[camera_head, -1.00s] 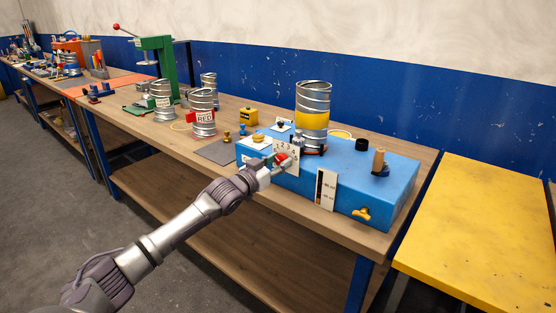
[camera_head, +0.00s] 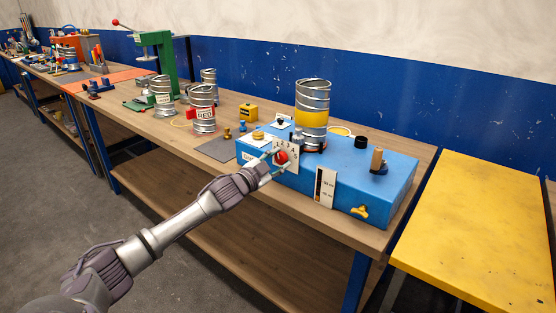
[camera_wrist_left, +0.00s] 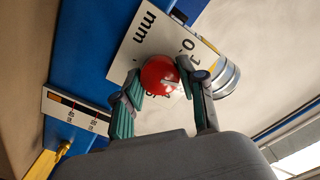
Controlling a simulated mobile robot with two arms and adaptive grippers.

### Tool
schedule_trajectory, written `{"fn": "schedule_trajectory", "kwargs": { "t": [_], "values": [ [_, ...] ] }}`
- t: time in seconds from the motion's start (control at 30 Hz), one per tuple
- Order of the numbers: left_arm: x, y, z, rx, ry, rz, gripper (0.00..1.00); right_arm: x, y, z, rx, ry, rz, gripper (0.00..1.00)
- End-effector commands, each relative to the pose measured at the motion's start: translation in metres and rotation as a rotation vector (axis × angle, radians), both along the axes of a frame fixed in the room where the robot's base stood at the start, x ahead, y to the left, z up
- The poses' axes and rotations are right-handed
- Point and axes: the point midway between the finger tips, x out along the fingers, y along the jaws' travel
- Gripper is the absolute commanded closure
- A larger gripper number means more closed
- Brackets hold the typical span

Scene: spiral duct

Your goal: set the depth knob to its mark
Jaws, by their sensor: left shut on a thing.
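The red round knob (camera_head: 281,157) sits on a white numbered dial plate (camera_head: 291,148) on the front of the blue machine (camera_head: 345,190). In the left wrist view the knob (camera_wrist_left: 158,76) carries a white pointer line, and the plate (camera_wrist_left: 140,50) shows "mm" and some figures. My left gripper (camera_head: 273,160) has its fingers on either side of the knob, shut on it; this also shows in the left wrist view (camera_wrist_left: 161,72). The fingers hide part of the scale, so I cannot tell which mark the pointer meets. My right gripper is out of view.
A ribbed metal duct with a yellow band (camera_head: 311,117) stands on the machine. A white gauge plate (camera_head: 325,187) and a yellow wing knob (camera_head: 359,210) are on its front. Metal cans (camera_head: 203,108) stand left on the bench. A yellow table (camera_head: 480,230) is at right.

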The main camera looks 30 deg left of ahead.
Motion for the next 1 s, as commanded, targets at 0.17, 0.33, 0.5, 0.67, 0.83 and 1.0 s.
{"fn": "schedule_trajectory", "kwargs": {
  "t": [0.17,0.33,0.5,0.67,0.83,1.0],
  "values": [
    [-0.0005,0.0000,-0.0045,0.020,0.007,0.001,0.94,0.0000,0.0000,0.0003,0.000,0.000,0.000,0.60],
    [-0.0005,0.0001,-0.0045,0.022,0.007,0.001,0.94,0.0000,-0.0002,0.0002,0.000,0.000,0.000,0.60],
    [-0.0005,0.0000,-0.0046,0.022,0.007,0.001,0.94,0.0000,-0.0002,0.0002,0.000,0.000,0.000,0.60],
    [-0.0004,0.0000,-0.0038,0.020,0.006,0.001,0.36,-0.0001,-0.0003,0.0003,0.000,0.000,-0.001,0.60],
    [-0.0002,0.0000,-0.0020,0.020,0.002,0.000,0.34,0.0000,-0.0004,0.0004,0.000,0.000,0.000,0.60],
    [-0.0012,0.0001,-0.0014,0.020,0.001,0.001,0.34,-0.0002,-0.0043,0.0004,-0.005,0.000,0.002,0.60]
  ]
}}
